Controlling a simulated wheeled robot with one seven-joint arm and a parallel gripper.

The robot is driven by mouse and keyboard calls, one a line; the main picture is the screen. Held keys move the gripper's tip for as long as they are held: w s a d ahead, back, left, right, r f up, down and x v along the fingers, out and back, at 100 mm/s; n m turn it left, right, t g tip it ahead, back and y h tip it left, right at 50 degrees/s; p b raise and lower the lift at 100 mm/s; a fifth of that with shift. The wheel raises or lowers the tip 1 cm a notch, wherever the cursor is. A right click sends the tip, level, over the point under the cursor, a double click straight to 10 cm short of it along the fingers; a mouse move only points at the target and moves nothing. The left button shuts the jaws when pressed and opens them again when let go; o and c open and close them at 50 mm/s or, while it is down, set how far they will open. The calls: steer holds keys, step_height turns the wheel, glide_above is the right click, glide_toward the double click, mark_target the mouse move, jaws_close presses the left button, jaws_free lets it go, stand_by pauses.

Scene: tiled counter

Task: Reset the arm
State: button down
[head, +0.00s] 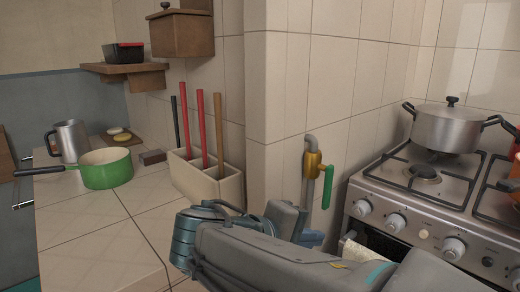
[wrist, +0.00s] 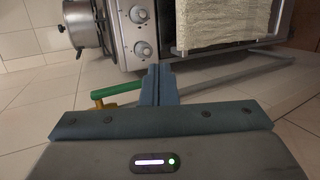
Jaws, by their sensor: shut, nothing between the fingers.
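My arm reaches across the lower right of the head view, in front of the counter corner and the stove. My gripper shows in the wrist view (wrist: 159,84), with its blue-grey fingers together and nothing between them. In the head view the fingertips are mostly hidden behind my own arm. In the wrist view the fingers point toward the stove front, with a green-handled valve (wrist: 118,88) just left of them. I cannot tell whether the fingers touch anything.
The tiled counter (head: 85,240) holds a green pan (head: 107,172), a metal mug (head: 70,140) and a utensil box (head: 207,181). The gas valve (head: 326,182) projects from the wall near my arm. The stove (head: 410,210) with a steel pot (head: 445,128) stands at right. A towel (wrist: 222,25) hangs there.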

steer(key=s+d+r+m+g+y+p, duration=0.4)
steer(key=y+p, duration=0.7)
steer(key=p, duration=1.1)
step_height(320, 180, up, 5)
steer(key=s+d+m, duration=0.2)
steer(key=m, duration=0.1)
steer(key=shift+s+f+m+p, duration=0.15)
steer(key=shift+s+m+p, duration=0.2)
steer(key=shift+m, duration=0.05)
